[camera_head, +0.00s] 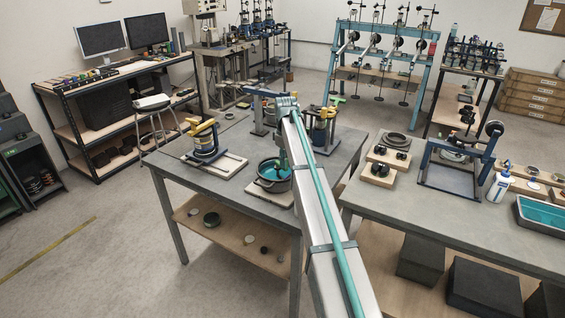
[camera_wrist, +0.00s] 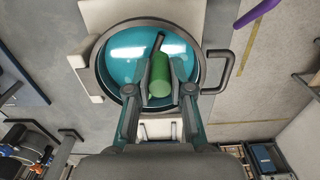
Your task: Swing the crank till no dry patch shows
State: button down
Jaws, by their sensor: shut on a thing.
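A round dark-rimmed pan (camera_wrist: 100,68) with a glossy teal inside lies under my gripper (camera_wrist: 165,88) in the wrist view. It also shows in the head view as a dark pot (camera_head: 272,186) on the near table. My gripper is shut on a green cylindrical crank grip (camera_wrist: 159,78), over the lower middle of the pan. A short dark rod (camera_wrist: 158,43) shows beyond the grip, inside the pan. The visible inside is teal with lighter sheen; I cannot tell whether any of it is a dry patch. The fingers and grip hide the lower middle.
A grey table (camera_head: 226,187) bears the pan. A yellow-and-dark device (camera_head: 204,138) stands left of the pan, and another yellow-topped device (camera_head: 320,125) stands behind it. The right table holds a blue frame (camera_head: 446,172), a white bottle (camera_head: 498,186) and a teal tray (camera_head: 541,214).

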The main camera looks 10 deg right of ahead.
jog(key=shift+w+d+n, duration=0.2)
jog(key=shift+d+n, duration=0.15)
jog(key=shift+n, duration=0.55)
jog(key=c, duration=1)
grip_release()
jog(key=shift+c, duration=0.2)
notch_tip(320, 180, up, 12)
